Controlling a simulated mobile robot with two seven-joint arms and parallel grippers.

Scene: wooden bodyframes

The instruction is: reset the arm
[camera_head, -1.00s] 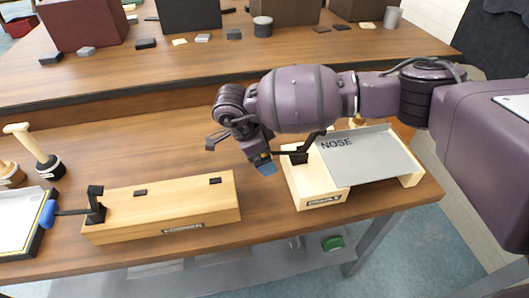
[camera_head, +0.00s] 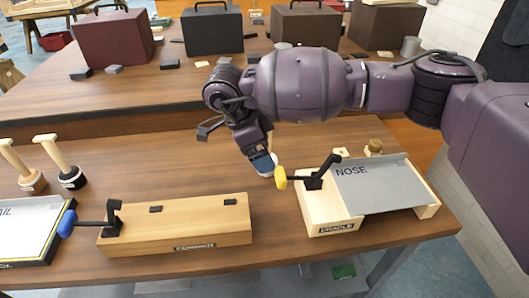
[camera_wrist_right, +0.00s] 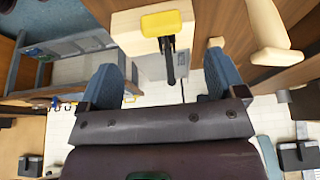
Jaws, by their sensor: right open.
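My right arm (camera_head: 310,84) reaches in from the right above the table. Its gripper (camera_head: 262,163) is over the table's middle; two blue fingers stand apart with nothing between them in the right wrist view (camera_wrist_right: 162,78). A yellow-handled black clamp lever (camera_head: 281,178) on the wooden fixture (camera_head: 327,207) is close to the fingertips. The yellow handle (camera_wrist_right: 163,27) shows beyond the open fingers, apparently not gripped. A grey plate marked NOSE (camera_head: 385,187) lies on this fixture. My left gripper is out of view.
A long wooden block (camera_head: 180,224) with a blue-handled lever (camera_head: 67,222) stands at left. Two wooden-handled stamps (camera_head: 62,165) and a tray (camera_head: 28,230) stand farther left. Toolboxes (camera_head: 212,32) line the back bench. The tabletop between (camera_head: 150,160) is clear.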

